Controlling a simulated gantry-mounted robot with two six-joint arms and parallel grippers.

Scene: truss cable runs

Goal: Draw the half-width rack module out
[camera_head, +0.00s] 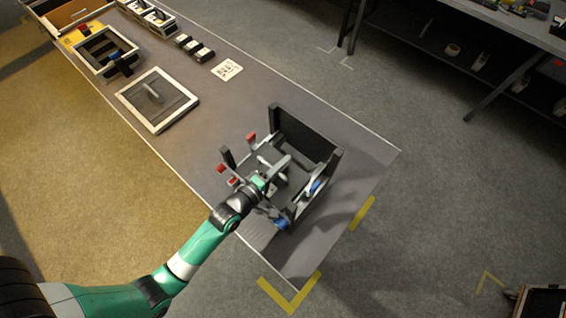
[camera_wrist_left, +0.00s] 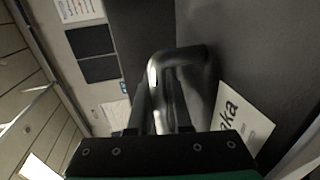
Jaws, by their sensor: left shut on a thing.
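A dark open rack (camera_head: 306,134) stands near the right end of the long grey table, with upright panels and posts. The half-width rack module is hard to tell apart from the rack in the head view, as my left gripper (camera_head: 268,182) and wrist cover part of it. In the left wrist view a dark face (camera_wrist_left: 235,60) fills the right side, and a shiny bent handle (camera_wrist_left: 185,58) stands out from it. My left gripper, also seen from its wrist (camera_wrist_left: 160,118), is shut on this handle. My right gripper is in neither view.
Red-tipped levers (camera_head: 251,138) and blue parts (camera_head: 281,223) sit around the rack. A framed mesh panel (camera_head: 180,100), a white printed card (camera_head: 227,69) and several small black blocks (camera_head: 194,47) lie farther left. The table between the card and the rack is clear.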

